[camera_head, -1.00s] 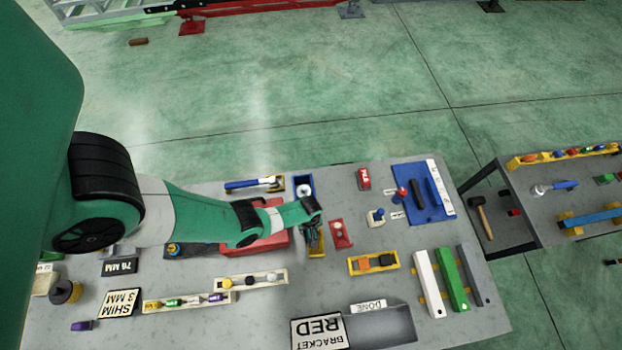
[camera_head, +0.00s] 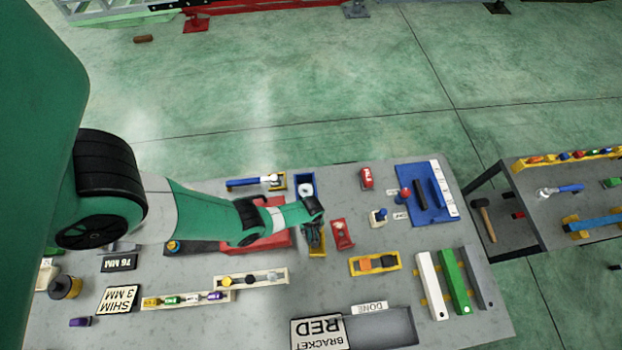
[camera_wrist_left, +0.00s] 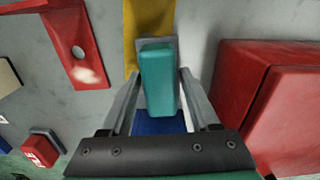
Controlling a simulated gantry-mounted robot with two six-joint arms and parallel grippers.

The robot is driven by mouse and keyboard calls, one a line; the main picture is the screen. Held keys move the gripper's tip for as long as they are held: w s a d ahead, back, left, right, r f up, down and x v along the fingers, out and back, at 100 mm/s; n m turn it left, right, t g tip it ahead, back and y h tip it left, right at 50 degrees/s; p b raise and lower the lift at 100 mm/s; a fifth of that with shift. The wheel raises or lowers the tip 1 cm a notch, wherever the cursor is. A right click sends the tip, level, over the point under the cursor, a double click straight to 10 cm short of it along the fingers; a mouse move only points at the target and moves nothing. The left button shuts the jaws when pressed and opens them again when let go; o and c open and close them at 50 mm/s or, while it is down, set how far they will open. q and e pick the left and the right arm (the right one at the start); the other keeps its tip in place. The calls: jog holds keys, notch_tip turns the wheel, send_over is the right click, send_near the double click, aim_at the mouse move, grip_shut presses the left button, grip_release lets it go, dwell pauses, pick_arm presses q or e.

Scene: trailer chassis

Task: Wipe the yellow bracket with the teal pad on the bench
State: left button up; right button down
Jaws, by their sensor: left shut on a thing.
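My left gripper (camera_wrist_left: 158,100) is shut on the teal pad (camera_wrist_left: 158,78), which sits between its two fingers in the left wrist view. The pad is over the near end of the yellow bracket (camera_wrist_left: 149,22); whether it touches the bracket is not clear. The yellow bracket also shows in the head view (camera_head: 318,252), lying flat on the bench (camera_head: 200,330) and partly hidden by my left gripper (camera_head: 314,232). My right gripper is in neither view.
A red bracket (camera_head: 342,236) lies just right of the yellow one. A raised red block (camera_head: 268,240) is close on the left. A blue tray (camera_head: 305,182) is just behind. An orange-and-black parts tray (camera_head: 375,264) and a grey DONE tray (camera_head: 395,330) are nearer the front.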

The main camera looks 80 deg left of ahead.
aim_at(320, 232)
pick_arm(q)
jog(key=shift+f+b, duration=0.4)
jog(key=shift+f, duration=0.05)
jog(key=shift+w+d+r+b, duration=0.15)
jog(key=shift+w+b, duration=0.15)
jog(key=shift+w, duration=0.75)
jog(key=shift+w+d+b, duration=0.15)
jog(key=shift+w+b, duration=0.15)
jog(key=shift+w, duration=0.7)
jog(key=shift+f, duration=0.2)
jog(key=shift+s+r, duration=0.15)
jog(key=shift+s, duration=0.2)
jog(key=s+p, duration=0.2)
jog(key=shift+s+a+r, duration=0.1)
jog(key=shift+s+a, duration=0.1)
jog(key=shift+s, duration=0.15)
jog(key=shift+s+a, duration=0.1)
jog(key=shift+s, duration=0.25)
